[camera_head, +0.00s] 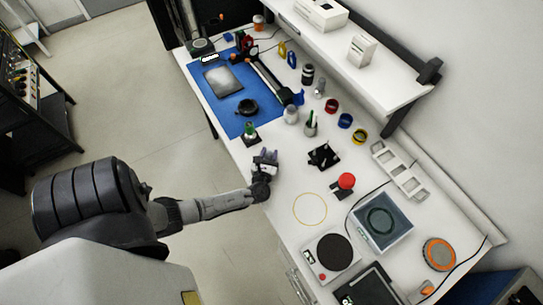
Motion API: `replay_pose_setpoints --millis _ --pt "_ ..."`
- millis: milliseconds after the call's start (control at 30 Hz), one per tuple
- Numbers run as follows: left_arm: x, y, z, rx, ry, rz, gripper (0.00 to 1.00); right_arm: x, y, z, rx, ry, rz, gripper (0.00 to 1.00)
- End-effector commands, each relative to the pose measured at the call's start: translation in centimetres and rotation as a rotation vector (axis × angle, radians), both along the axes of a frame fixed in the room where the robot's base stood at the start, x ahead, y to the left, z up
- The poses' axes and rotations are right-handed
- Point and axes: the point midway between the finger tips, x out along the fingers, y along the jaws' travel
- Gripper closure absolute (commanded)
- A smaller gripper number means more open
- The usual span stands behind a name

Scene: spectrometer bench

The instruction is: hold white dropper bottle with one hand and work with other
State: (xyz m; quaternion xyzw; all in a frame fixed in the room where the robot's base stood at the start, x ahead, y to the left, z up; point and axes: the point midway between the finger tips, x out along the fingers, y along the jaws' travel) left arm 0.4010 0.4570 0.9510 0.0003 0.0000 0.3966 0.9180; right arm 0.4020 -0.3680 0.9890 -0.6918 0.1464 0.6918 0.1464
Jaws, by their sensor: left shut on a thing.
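My left arm reaches in from the left, and my left gripper (265,157) is at the near-left edge of the bench, just above the white top. It is shut on a small white thing, which looks like the white dropper bottle (267,167). The fingers hide much of it, and I cannot tell whether it touches the bench. My right gripper is not in view.
A bottle with green liquid (250,131) stands just beyond the gripper. A black holder (324,156), a red knob (346,181) and a white jar (291,114) are to the right.

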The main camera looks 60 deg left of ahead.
Motion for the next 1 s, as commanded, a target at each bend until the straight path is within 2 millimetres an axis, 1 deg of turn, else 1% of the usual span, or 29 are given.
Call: replay_pose_setpoints --millis 200,367,467,633,1000 --pt "0.0 0.0 0.0 0.0 0.0 0.0 0.87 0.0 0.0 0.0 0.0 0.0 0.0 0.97" --pt "0.0 0.0 0.6 0.0 0.0 0.001 0.87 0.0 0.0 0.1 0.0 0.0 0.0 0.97" --pt "0.0 0.0 1.6 -0.001 -0.001 0.0 0.87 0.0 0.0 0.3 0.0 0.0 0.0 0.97" --pt "0.0 0.0 4.2 -0.002 -0.004 -0.001 0.87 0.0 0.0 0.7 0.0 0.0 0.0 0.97" --pt "2.6 -5.7 7.7 -0.004 -0.003 0.0 0.87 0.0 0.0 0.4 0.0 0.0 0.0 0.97"
